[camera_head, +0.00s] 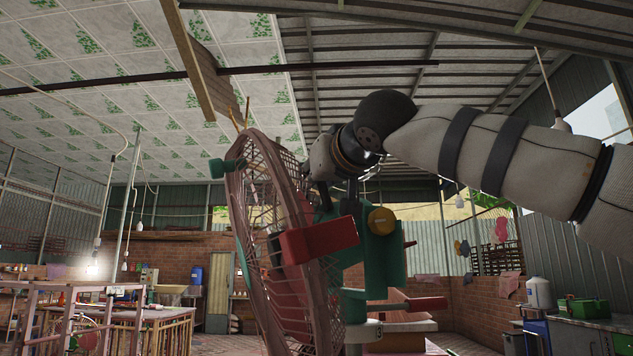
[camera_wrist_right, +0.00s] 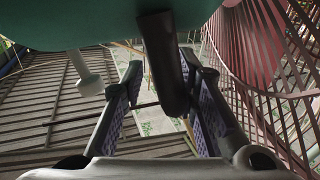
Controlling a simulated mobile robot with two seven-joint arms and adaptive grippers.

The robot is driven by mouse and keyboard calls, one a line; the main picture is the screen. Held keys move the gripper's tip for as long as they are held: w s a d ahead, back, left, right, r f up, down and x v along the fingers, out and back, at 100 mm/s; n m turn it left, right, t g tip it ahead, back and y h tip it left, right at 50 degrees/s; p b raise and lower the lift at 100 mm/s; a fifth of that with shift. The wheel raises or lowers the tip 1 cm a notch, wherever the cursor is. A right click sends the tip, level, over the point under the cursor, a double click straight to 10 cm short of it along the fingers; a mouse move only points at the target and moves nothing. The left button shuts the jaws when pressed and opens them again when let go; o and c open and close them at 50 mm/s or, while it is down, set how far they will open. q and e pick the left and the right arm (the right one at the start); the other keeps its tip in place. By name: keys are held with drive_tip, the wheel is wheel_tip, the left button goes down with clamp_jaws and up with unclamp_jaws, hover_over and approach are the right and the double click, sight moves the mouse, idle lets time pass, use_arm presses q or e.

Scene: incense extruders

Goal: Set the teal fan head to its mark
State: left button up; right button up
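The teal fan head (camera_head: 378,262) stands behind a brown, tilted wire fan cage (camera_head: 262,215) in the head view. A yellow round knob (camera_head: 381,221) is on its side. My right gripper (camera_head: 337,190) points down just above the fan head, behind the cage rim. In the right wrist view the fingers (camera_wrist_right: 162,105) are spread. A dark upright rod (camera_wrist_right: 163,65) stands between them, nearer the right finger, with a gap on the left. Contact cannot be told. Teal housing (camera_wrist_right: 85,22) fills the top of that view. My left gripper is not in view.
Red blocks stick out before the cage (camera_head: 318,241) and at the right (camera_head: 428,304). The cage (camera_wrist_right: 265,70) is close to the right finger in the wrist view. A wooden table (camera_head: 125,318) is far left; a green box (camera_head: 583,308) is far right.

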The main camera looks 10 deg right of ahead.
drive_tip(key=shift+s+a+r, duration=0.1)
drive_tip(key=shift+a+r, duration=0.05)
drive_tip(key=shift+a, duration=0.45)
drive_tip(key=shift+s+d, duration=0.15)
drive_tip(key=shift+d, duration=0.1)
drive_tip(key=s+d, duration=0.1)
drive_tip(key=s, duration=1)
drive_tip(key=shift+s, duration=0.35)
